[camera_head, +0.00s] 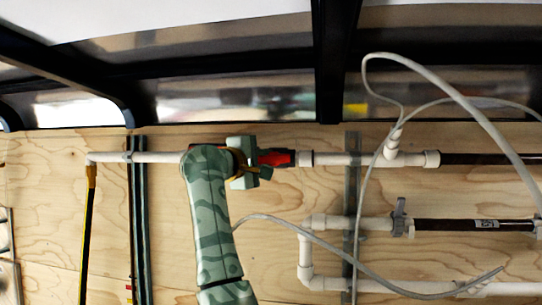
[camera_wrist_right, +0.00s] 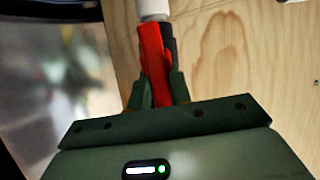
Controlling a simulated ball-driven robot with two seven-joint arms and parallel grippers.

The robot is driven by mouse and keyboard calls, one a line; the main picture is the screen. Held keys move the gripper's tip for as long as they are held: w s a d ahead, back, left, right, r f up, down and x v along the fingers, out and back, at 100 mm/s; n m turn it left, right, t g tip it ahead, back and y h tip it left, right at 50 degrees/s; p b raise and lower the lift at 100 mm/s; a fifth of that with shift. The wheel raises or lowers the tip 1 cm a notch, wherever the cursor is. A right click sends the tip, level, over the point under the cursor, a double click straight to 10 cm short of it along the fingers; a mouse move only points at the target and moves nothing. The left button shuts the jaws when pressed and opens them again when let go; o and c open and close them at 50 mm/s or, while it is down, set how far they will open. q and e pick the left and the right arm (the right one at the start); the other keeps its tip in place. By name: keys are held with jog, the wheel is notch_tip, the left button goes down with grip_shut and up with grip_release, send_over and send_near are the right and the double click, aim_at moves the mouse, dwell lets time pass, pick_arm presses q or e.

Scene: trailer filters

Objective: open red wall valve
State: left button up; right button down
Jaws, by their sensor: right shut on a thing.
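The red valve (camera_head: 277,158) sits in line with a white horizontal pipe on the plywood wall, near the middle of the head view. My right gripper (camera_head: 247,160), green, is at the left end of the valve and partly hides it. In the right wrist view the red valve handle (camera_wrist_right: 154,58) stands between the two green fingers of my right gripper (camera_wrist_right: 162,92), which are shut on it. A dark part lies beside the handle, and a white pipe end (camera_wrist_right: 153,9) shows beyond it. My left gripper is not in view.
A white pipe (camera_head: 330,159) runs on to the right. A loose grey hose (camera_head: 455,95) loops in front of the wall at right. Lower white pipes (camera_head: 375,284) carry a grey valve (camera_head: 399,218). A dark vertical rail (camera_head: 139,225) stands at left. A dark frame beam (camera_head: 334,75) crosses above.

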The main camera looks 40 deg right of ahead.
jog(key=shift+r+m, duration=0.2)
jog(key=shift+m, duration=0.3)
jog(key=c, duration=1.3)
grip_release()
jog(key=shift+w+f, duration=0.1)
jog(key=shift+b+v, duration=2.2)
jog(key=shift+v, duration=5.95)
jog(key=shift+r, duration=0.25)
